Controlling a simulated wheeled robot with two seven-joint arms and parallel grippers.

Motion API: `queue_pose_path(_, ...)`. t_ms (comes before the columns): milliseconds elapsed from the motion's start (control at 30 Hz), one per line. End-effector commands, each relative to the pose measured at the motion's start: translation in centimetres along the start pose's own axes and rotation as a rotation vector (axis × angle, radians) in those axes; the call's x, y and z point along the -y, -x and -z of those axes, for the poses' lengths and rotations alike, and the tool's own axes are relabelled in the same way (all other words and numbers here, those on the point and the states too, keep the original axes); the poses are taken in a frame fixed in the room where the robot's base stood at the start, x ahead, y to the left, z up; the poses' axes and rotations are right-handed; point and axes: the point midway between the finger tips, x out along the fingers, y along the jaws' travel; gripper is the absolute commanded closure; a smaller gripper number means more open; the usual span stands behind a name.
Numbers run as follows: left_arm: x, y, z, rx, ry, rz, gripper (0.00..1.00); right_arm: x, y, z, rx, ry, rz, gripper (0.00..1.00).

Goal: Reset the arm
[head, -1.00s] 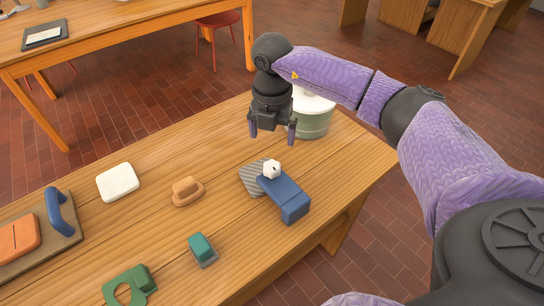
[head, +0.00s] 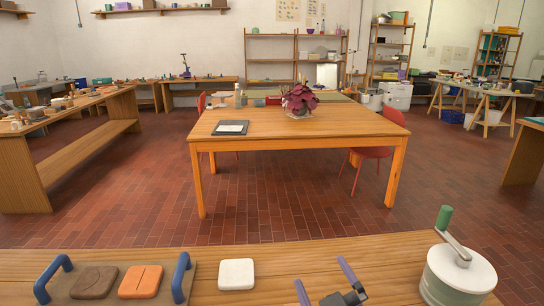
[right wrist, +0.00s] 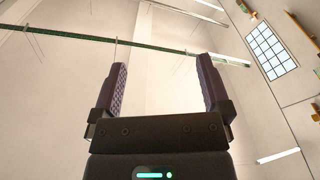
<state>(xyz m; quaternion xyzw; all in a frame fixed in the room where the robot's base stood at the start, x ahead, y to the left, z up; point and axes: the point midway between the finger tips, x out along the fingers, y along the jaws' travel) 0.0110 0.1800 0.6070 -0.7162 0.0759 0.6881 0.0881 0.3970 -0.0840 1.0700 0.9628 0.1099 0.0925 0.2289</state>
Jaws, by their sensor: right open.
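My right gripper (head: 322,274) shows at the bottom edge of the head view, in front of the near wooden bench (head: 215,262). Its two purple fingers point up and stand apart, with nothing between them. Most of the right arm is below the picture. In the right wrist view the gripper (right wrist: 161,62) is open and empty, facing the pale ceiling and walls. My left gripper is in no view.
The near bench holds a white rounded block (head: 236,274), a board with blue handles (head: 180,275) and a pale green drum with a crank (head: 457,275). Beyond is open brick floor, then an orange table (head: 292,125) with red chairs.

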Motion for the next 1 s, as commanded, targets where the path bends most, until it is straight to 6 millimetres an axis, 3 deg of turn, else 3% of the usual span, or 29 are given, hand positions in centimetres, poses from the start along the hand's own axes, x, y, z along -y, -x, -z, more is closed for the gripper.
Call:
queue_pose_path(33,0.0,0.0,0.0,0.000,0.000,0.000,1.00,-0.4,2.2,-3.4,0.209,-0.092,-0.058,0.02)
queue_pose_path(100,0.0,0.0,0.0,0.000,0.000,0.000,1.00,-0.1,5.6,-7.3,0.478,-0.178,-0.085,0.02)
queue_pose_path(200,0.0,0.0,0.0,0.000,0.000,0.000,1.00,1.2,10.6,-10.9,0.776,-0.259,-0.056,0.02)
queue_pose_path(367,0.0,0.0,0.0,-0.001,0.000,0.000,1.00,3.9,18.0,-13.4,1.134,-0.353,0.064,0.02)
queue_pose_path(533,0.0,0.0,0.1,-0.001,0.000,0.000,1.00,6.5,25.4,-13.1,1.431,-0.433,0.248,0.02)
queue_pose_path(833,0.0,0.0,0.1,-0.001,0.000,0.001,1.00,11.9,27.1,-23.0,1.499,-0.418,0.285,0.02)
queue_pose_path(1000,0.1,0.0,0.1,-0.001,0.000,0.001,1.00,15.5,31.1,-29.2,1.545,-0.405,0.309,0.02)
